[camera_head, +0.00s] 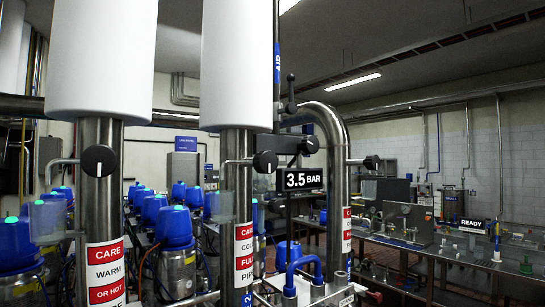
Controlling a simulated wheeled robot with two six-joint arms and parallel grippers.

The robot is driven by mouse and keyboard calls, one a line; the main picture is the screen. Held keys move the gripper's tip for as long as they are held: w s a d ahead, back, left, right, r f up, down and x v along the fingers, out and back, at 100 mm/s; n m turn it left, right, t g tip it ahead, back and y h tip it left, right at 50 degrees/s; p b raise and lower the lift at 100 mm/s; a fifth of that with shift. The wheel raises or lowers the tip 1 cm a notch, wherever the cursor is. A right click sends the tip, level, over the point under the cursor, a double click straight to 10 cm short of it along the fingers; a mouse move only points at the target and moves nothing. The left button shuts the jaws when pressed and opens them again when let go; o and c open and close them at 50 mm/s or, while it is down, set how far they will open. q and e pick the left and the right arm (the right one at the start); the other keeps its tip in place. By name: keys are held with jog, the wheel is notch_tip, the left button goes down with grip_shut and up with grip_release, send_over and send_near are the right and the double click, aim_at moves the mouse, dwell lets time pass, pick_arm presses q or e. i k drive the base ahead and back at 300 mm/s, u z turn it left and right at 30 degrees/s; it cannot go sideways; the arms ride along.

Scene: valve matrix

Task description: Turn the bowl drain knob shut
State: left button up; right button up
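Several round black knobs show, and no readable label tells which is the bowl drain knob. One black knob (99,160) sits on the left steel pipe, with a short upright white mark on its face. A second knob (265,161) sits on the middle pipe, also with a pale mark. A fourth knob (372,162) sticks out right of the bent pipe. Neither of my grippers shows in this view.
Steel pipes with white sleeves (102,60) and red warning labels (105,275) fill the left and middle. A display (303,179) reads 3.5 BAR. Blue-topped canisters (173,228) stand behind. A bench (420,250) with equipment and a READY sign (472,224) is at right.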

aim_at(276, 206)
jog(key=u, duration=1.5)
jog(key=k, duration=1.25)
jog(key=z, duration=1.45)
jog(key=i, duration=1)
